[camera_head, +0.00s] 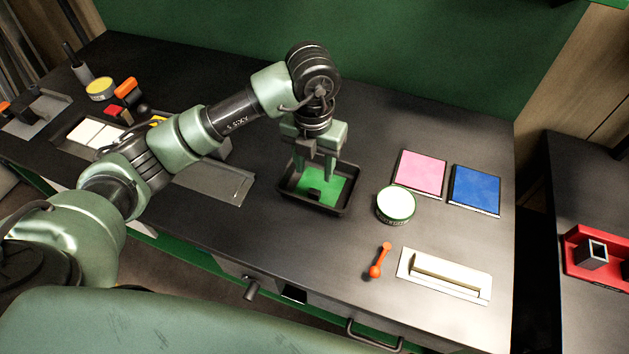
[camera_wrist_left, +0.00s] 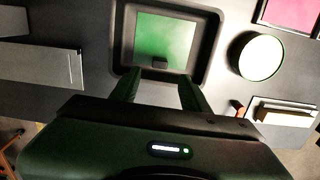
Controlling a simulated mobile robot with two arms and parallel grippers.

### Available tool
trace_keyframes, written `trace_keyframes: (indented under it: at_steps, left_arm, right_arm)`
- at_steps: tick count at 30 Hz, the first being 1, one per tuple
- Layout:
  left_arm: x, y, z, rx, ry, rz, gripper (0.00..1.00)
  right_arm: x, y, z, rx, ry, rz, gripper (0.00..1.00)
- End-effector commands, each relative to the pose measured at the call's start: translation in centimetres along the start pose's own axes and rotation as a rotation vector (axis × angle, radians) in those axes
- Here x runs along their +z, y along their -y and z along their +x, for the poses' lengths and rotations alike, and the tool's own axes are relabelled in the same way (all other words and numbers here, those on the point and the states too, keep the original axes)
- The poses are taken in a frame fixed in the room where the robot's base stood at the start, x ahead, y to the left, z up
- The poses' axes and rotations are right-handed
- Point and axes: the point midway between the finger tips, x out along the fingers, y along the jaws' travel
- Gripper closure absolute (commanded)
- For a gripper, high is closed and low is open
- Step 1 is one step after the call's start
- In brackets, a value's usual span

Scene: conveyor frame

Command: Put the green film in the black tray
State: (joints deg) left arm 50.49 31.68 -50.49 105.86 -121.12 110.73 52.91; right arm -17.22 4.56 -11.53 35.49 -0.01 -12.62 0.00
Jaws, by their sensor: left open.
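The green film (camera_head: 337,185) lies flat inside the black tray (camera_head: 286,199), with a small dark block on its near edge. In the left wrist view the green film (camera_wrist_left: 165,40) fills most of the floor of the black tray (camera_wrist_left: 209,42). My left gripper (camera_head: 331,172) points down over the tray, open, with nothing seen between its fingers. In the left wrist view its two fingers (camera_wrist_left: 160,92) stand apart at the tray's near side. The fingers hide part of the film in the head view. My right gripper is not in view.
A round white-topped tin (camera_head: 396,204) stands just right of the tray. Pink (camera_head: 420,172) and blue (camera_head: 475,190) pads lie behind it. An orange-red tool (camera_head: 379,262) and a cream holder (camera_head: 444,275) lie nearer the front edge. A grey plate (camera_head: 215,182) lies to the left.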

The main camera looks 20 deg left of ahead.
Motion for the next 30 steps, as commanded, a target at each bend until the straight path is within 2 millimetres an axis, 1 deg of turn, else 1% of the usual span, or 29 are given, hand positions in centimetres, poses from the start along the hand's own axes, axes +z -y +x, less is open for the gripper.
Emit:
trace_keyframes:
  at_steps: [1,3,6,9,14,30]
  left_arm:
    - [0.2,0.0,-0.9,0.0,0.006,0.001,0.54]
    - [0.1,0.0,-2.1,0.001,0.004,0.001,0.54]
    - [0.1,0.0,-3.3,0.001,0.002,0.0,0.54]
    - [0.0,0.0,-4.0,0.0,0.0,0.001,0.54]
    - [0.0,0.0,-4.3,0.001,-0.001,-0.001,0.54]
    - [-0.1,0.2,-4.1,-0.009,-0.002,0.005,0.54]
  right_arm:
    - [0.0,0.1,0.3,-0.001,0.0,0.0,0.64]
    - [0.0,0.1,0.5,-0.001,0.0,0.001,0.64]
    - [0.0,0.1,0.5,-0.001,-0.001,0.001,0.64]
    - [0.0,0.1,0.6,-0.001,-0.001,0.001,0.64]
    - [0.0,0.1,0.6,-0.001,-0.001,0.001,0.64]
    - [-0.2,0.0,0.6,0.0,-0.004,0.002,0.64]
